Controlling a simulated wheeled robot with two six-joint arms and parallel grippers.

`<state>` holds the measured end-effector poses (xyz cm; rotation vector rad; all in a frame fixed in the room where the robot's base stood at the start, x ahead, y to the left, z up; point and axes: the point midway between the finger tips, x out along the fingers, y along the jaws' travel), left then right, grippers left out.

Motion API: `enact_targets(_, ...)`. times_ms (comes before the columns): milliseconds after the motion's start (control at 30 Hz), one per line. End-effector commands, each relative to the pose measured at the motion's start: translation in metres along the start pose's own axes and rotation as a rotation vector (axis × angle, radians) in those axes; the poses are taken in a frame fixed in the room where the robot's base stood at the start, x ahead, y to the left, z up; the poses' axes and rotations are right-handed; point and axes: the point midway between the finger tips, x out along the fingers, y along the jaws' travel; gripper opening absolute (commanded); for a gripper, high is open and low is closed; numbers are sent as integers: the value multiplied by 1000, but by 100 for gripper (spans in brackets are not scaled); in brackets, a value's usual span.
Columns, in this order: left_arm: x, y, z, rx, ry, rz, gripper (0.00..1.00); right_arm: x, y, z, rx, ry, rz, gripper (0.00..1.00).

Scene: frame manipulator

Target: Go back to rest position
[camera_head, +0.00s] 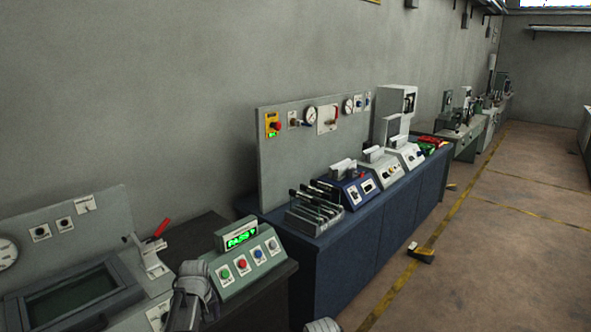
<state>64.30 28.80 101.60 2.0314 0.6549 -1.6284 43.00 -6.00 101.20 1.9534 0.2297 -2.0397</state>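A grey, rounded part of my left arm (195,290) rises from the bottom edge, in front of the left end of the green-grey control box. No gripper fingers can be made out on it. A small pale piece of my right arm (322,325) shows at the bottom edge, right of the dark bench. Neither gripper can be seen, and nothing held is visible.
The control box (244,262) with a lit green display and coloured buttons stands on the dark bench (200,237). A press with a red handle (161,228) is to its left. A blue cabinet (345,262) carries several devices. The floor (490,260) at right is mostly clear, with a small yellow-black object (421,253).

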Motion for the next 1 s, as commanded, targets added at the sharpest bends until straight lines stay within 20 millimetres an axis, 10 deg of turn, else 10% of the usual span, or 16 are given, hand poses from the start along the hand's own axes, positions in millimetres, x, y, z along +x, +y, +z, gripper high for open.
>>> enact_targets(200, -20, 47, 161, 482, -105, -27, 80, 7, -1, 0, 0, 0, 0, 50)
enact_targets(400, -36, 51, 260, 827, -177, -51, 80, 10, -1, -1, 0, 0, 0, 50)
enact_targets(600, -44, 46, 301, 992, -211, -63, 80, 11, -1, -1, 0, 0, 0, 50)
enact_targets(1000, -45, 46, 306, 1014, -217, -64, 76, 11, -1, -1, 0, 0, 0, 50)
